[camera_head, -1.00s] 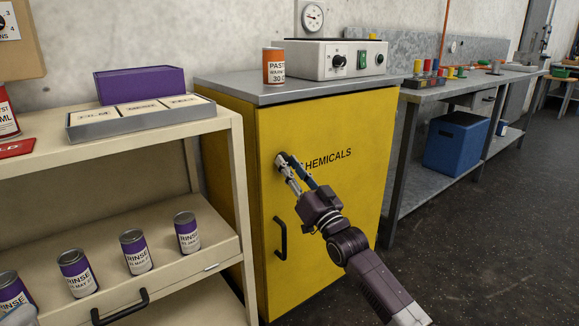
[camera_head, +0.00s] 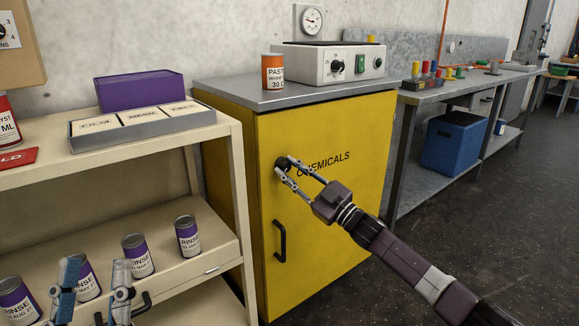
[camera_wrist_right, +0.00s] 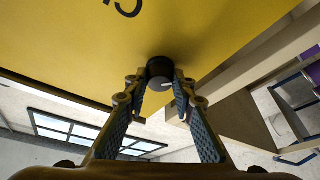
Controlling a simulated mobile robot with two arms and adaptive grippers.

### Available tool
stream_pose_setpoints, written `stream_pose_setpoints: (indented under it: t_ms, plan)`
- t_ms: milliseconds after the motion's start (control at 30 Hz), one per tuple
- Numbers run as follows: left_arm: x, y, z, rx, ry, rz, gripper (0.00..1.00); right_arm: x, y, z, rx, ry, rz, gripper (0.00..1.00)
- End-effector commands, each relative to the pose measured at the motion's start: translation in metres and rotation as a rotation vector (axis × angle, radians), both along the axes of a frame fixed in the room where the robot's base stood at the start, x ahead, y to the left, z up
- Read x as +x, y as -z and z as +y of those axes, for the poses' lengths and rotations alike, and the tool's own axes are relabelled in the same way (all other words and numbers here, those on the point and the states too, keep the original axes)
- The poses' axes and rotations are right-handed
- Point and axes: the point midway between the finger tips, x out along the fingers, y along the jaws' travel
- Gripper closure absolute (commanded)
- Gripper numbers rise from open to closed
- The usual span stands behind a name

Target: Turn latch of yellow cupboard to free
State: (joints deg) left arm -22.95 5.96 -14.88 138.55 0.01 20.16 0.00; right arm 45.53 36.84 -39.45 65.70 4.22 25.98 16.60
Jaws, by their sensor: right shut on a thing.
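The yellow cupboard (camera_head: 345,210), marked CHEMICALS, stands in the middle with its door shut. Its latch (camera_head: 281,163) is a round black knob at the upper left of the door. In the right wrist view the latch (camera_wrist_right: 160,72) shows a pale mark and sits between the fingertips. My right gripper (camera_head: 290,168) is shut on the latch, one finger on each side; it also shows in the right wrist view (camera_wrist_right: 163,85). My left gripper (camera_head: 94,270) is open and empty at the lower left, in front of the shelf.
A black door handle (camera_head: 280,241) is below the latch. An orange PASTE can (camera_head: 273,72) and a grey device (camera_head: 335,63) stand on the cupboard. Left is a beige shelf unit (camera_head: 222,145) with several purple RINSE cans (camera_head: 188,237). Open floor lies at the right.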

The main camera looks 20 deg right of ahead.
Motion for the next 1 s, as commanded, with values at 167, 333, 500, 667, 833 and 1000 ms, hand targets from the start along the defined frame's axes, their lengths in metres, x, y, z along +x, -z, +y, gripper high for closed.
stream_pose_setpoints:
  t_ms: [167,333,500,667,833,1000]
  plan:
    - [0.034,0.039,-0.004,0.07,-0.014,0.24,0.6,0.001,-0.004,-0.002,-0.16,0.002,-0.056,1.0]
    - [0.055,0.088,-0.003,0.136,-0.027,0.481,0.6,0.001,-0.005,-0.002,-0.311,0.001,-0.111,1.0]
    - [0.062,0.141,0.002,0.199,-0.04,0.716,0.6,0.001,-0.005,-0.002,-0.448,0.001,-0.161,1.0]
    - [0.056,0.186,0.009,0.249,-0.051,0.913,0.6,0.001,-0.005,-0.002,-0.557,0.0,-0.201,1.0]
    - [0.044,0.222,0.017,0.288,-0.059,1.075,0.6,0.001,-0.004,-0.002,-0.643,0.0,-0.232,1.0]
    - [0.033,0.244,0.022,0.312,-0.064,1.177,0.6,0.001,-0.004,-0.002,-0.695,0.0,-0.252,1.0]
